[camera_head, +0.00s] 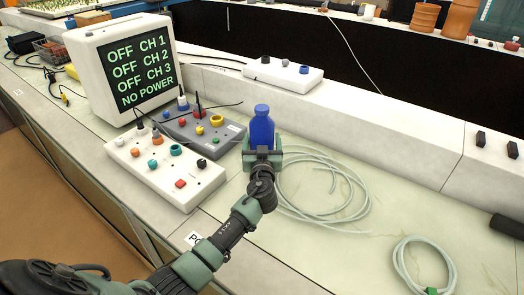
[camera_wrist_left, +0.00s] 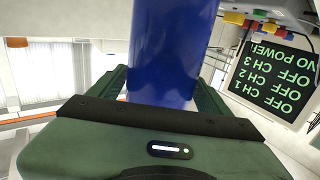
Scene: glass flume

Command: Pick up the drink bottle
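The drink bottle (camera_head: 262,128) is blue with a narrower cap and stands upright over the pale bench, behind my left gripper (camera_head: 262,158). The gripper's green fingers lie on both sides of its lower part. In the left wrist view the blue bottle (camera_wrist_left: 170,50) fills most of the space between the fingers of the left gripper (camera_wrist_left: 163,95). I cannot tell whether both fingers press on it. The bottle's base is hidden by the gripper, so I cannot tell if it touches the bench. My right gripper is not in view.
A grey control box (camera_head: 203,130) with coloured knobs sits close left of the bottle. A white box (camera_head: 165,170) with knobs and a monitor (camera_head: 125,68) stand further left. A coiled hose (camera_head: 325,185) lies just right. A white ledge (camera_head: 350,115) runs behind.

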